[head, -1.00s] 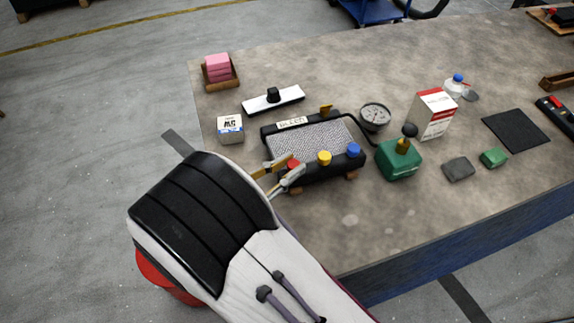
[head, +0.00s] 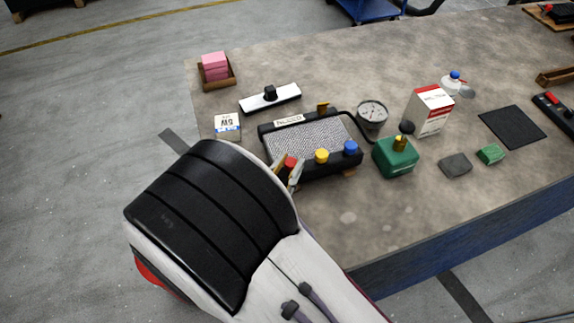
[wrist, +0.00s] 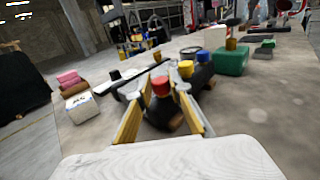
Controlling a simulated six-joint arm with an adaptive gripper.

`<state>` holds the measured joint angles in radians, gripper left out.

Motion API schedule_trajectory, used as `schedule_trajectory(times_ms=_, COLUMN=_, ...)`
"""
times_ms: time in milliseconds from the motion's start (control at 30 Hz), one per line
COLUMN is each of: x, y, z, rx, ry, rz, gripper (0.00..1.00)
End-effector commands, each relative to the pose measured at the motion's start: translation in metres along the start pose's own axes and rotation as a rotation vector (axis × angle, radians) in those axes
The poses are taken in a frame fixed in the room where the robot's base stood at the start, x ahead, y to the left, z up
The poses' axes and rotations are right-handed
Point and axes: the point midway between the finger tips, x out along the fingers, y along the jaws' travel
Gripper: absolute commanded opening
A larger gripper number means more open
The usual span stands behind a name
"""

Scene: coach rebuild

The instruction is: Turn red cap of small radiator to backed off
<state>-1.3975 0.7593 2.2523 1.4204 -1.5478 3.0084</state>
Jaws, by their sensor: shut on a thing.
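The small radiator (head: 312,140) lies on the workbench with a silvery mesh core and dark end tanks. Red, yellow and blue caps line its near side. The red cap (head: 290,162) is at the left end, the yellow cap (head: 321,156) in the middle and the blue cap (head: 350,147) at the right. My gripper (head: 288,170) is at the red cap, partly hidden by my arm. In the wrist view the red cap (wrist: 161,86) sits between the fingertips of my gripper (wrist: 161,80), which is shut on it. The cap's turn position cannot be read.
The bench (head: 400,220) is clear in front at the right.

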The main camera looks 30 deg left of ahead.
Motion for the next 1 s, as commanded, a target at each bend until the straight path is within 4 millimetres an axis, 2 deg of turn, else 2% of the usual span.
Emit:
schedule_trajectory(times_ms=367, x=0.0001, y=0.0015, z=0.0014, rx=0.002, ry=-0.003, rz=0.006, gripper=0.00)
schedule_trajectory(times_ms=400, x=0.0001, y=0.0016, z=0.0015, rx=0.002, ry=-0.003, rz=0.006, gripper=0.27)
schedule_trajectory(times_ms=433, x=0.0001, y=0.0016, z=0.0014, rx=0.002, ry=-0.003, rz=0.006, gripper=0.35)
schedule_trajectory(times_ms=467, x=0.0001, y=0.0015, z=0.0014, rx=0.002, ry=-0.003, rz=0.006, gripper=0.36)
schedule_trajectory(times_ms=1000, x=-0.0049, y=0.0009, z=0.0008, rx=0.001, ry=-0.001, rz=0.004, gripper=0.36)
